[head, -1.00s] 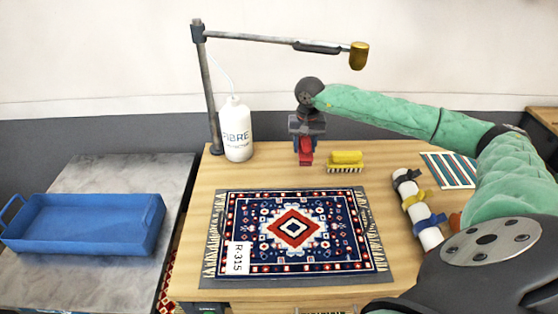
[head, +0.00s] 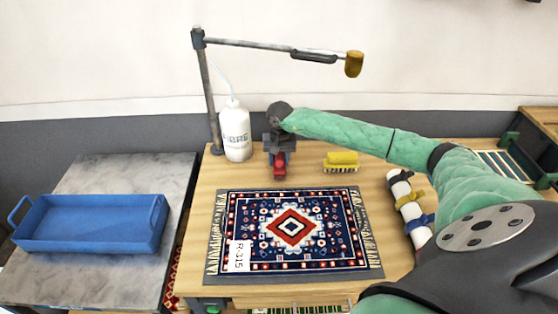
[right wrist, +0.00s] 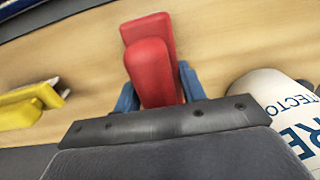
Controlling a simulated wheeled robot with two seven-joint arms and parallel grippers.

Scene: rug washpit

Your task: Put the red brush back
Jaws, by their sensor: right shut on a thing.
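The red brush (head: 279,168) is in my right gripper (head: 280,158), behind the rug at the back of the wooden table. In the right wrist view the red brush (right wrist: 150,70) sits between the two blue fingers of the right gripper (right wrist: 160,88), which are shut on it. Its lower side is hidden, and I cannot tell whether it touches the table. My left gripper is not in view.
A yellow brush (head: 341,161) stands to the right of the red one. A white bottle (head: 236,131) stands close on the left, by a lamp post (head: 209,100). The patterned rug (head: 291,260) lies in front. A blue tray (head: 90,225) is on the grey side table.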

